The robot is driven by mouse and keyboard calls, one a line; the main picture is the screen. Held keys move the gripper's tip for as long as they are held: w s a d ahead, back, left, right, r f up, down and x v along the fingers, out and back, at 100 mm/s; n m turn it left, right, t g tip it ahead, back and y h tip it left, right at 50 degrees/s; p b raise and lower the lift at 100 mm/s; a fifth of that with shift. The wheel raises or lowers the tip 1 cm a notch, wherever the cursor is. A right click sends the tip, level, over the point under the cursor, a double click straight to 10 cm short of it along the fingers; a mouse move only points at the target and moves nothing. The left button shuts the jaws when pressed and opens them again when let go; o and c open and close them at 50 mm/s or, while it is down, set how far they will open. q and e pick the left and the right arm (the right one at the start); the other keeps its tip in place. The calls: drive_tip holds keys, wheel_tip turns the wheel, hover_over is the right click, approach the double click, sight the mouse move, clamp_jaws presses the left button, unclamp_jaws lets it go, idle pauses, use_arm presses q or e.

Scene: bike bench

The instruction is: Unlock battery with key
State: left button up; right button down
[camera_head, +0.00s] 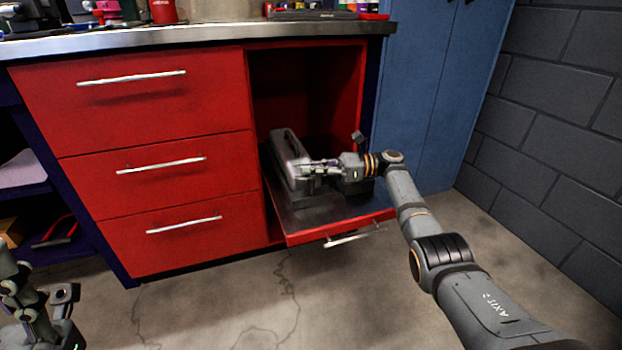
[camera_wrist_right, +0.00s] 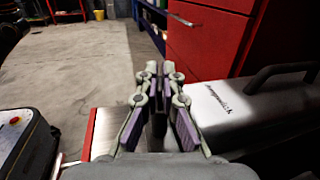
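The battery (camera_head: 288,155) is a grey case with a dark top handle. It stands in the open cabinet bay, on the lowered door panel. It also shows at the right of the right wrist view (camera_wrist_right: 225,112), with lettering on its side. My right gripper (camera_head: 307,168) is in front of the battery in the head view; I cannot tell whether it touches it. In the right wrist view its fingertips (camera_wrist_right: 160,72) are close together, with a narrow dark strip between them. I cannot make out a key or the lock. My left gripper (camera_head: 66,294) is partly visible at the lower left, away from the cabinet.
The lowered door panel (camera_head: 338,222) sticks out over the floor. Red drawers (camera_head: 160,140) stand to its left, and a blue cabinet (camera_head: 425,90) and block wall (camera_head: 560,110) to its right. A dark case (camera_wrist_right: 25,145) shows at the left of the wrist view.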

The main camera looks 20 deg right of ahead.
drive_tip(key=shift+f+n+g+b, duration=0.1)
drive_tip(key=shift+n+g+b, duration=0.2)
drive_tip(key=shift+g+b, duration=0.25)
drive_tip(key=c, duration=1.5)
unclamp_jaws()
wheel_tip(320, 180, up, 10)
drive_tip(key=shift+r, duration=0.1)
